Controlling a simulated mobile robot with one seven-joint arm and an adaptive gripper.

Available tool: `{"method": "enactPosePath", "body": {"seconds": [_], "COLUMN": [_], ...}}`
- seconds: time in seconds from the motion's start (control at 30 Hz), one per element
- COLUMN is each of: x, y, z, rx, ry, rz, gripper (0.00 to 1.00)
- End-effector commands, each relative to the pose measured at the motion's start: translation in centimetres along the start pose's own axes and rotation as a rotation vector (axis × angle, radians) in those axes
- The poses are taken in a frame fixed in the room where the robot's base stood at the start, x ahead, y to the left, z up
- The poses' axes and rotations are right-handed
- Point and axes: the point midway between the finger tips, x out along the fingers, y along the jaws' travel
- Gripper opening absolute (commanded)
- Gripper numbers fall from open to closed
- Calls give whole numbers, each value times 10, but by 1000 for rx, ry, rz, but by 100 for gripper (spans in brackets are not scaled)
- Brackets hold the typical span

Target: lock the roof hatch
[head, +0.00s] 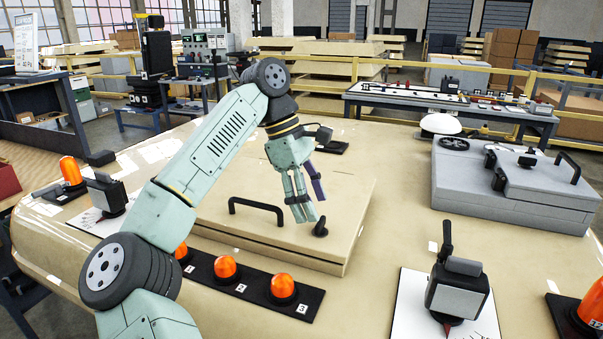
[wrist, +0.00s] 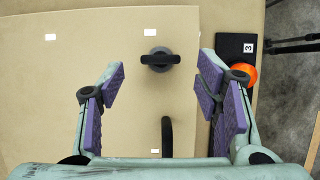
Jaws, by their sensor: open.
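The roof hatch (head: 290,250) is a flat tan raised panel on the cab roof; its tan surface fills most of the wrist view (wrist: 60,100). A black turning latch (head: 320,229) with a round base sits near its right corner. In the wrist view the latch (wrist: 160,60) lies ahead of the fingers, its bar running left to right. A black bar handle (head: 256,207) stands beside it and also shows in the wrist view (wrist: 167,136). My gripper (head: 306,205) is open and empty above the hatch, close to the latch. I cannot tell the exact height gap.
Orange beacons (head: 283,286) on a black strip line the near side of the hatch. A grey box with its own lid and handle (head: 510,190) stands at the right. A black device (head: 457,290) on a white sheet is at the front right. Bare roof lies between them.

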Motion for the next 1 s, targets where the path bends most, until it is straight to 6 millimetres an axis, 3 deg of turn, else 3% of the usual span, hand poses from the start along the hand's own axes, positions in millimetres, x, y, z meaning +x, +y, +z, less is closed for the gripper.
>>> {"method": "enactPosePath", "body": {"seconds": [0.03,0.2,0.4,0.63,1.0], "x": [-15,-47,-72,-82,-76], "y": [0,0,0,0,4], "z": [0,0,0,0,7], "rx": [-4,-5,-3,0,14], "ry": [5,7,4,2,-27], "rz": [4,2,0,1,15], "gripper": [58,58,58,58,58]}}
